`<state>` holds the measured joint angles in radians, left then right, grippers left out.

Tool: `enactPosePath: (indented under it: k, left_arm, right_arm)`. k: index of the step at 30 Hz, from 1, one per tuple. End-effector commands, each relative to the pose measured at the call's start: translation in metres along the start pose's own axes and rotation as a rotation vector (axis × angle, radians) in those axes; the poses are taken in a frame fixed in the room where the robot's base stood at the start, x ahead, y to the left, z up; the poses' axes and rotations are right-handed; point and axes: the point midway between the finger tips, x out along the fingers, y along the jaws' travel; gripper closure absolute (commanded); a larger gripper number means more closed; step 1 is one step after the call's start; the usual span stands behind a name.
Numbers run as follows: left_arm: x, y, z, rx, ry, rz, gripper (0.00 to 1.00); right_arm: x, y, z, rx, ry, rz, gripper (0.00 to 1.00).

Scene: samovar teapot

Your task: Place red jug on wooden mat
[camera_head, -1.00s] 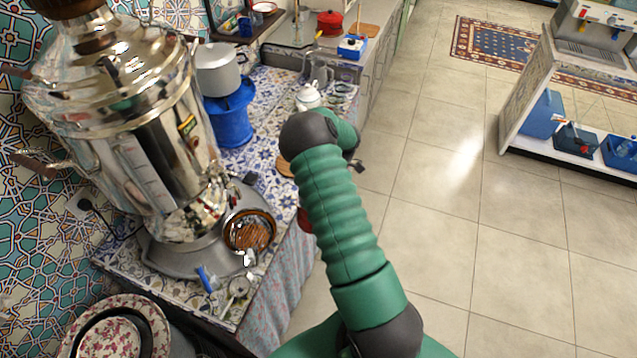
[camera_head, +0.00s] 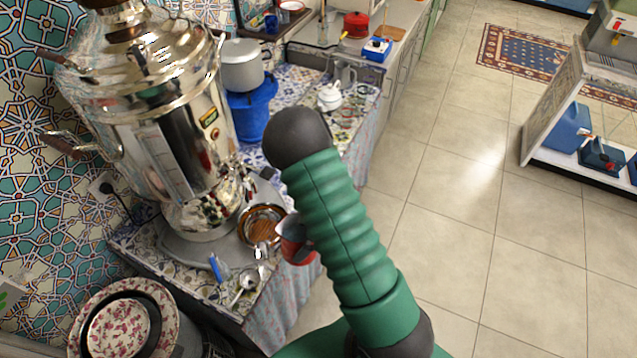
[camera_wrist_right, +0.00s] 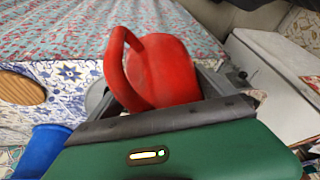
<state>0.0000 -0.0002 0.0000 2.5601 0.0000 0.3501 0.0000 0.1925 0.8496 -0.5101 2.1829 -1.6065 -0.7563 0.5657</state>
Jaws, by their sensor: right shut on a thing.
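The red jug (camera_head: 297,241) shows in the head view just left of my green right arm, beside the front edge of the tiled counter; my arm hides part of it. In the right wrist view, the red jug (camera_wrist_right: 168,70) with its loop handle is between the dark fingers of my right gripper (camera_wrist_right: 165,88), which is shut on it. A round wooden mat (camera_wrist_right: 20,88) lies on the tiled surface at the left of the wrist view, apart from the jug. In the head view the mat is hidden behind my arm. My left gripper is not in view.
A blue stand with a pot (camera_head: 243,65) and a white teapot (camera_head: 329,96) stand farther back. Open floor lies at right.

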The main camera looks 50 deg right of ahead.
Motion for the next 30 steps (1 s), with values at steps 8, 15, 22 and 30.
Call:
enactPosePath:
  k: [8,15,22,30]
  left_arm:
    - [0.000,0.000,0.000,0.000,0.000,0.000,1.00]
    - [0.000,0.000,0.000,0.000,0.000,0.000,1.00]
    - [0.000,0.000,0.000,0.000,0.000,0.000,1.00]
    - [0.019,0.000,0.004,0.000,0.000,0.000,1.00]
  right_arm:
    - [0.026,-0.060,-0.033,0.253,0.018,0.101,0.79]
    - [0.042,-0.094,-0.051,0.410,0.027,0.167,0.79]
    - [0.052,-0.113,-0.064,0.505,0.037,0.208,0.79]
    - [0.071,-0.114,-0.057,0.528,0.039,0.219,0.79]
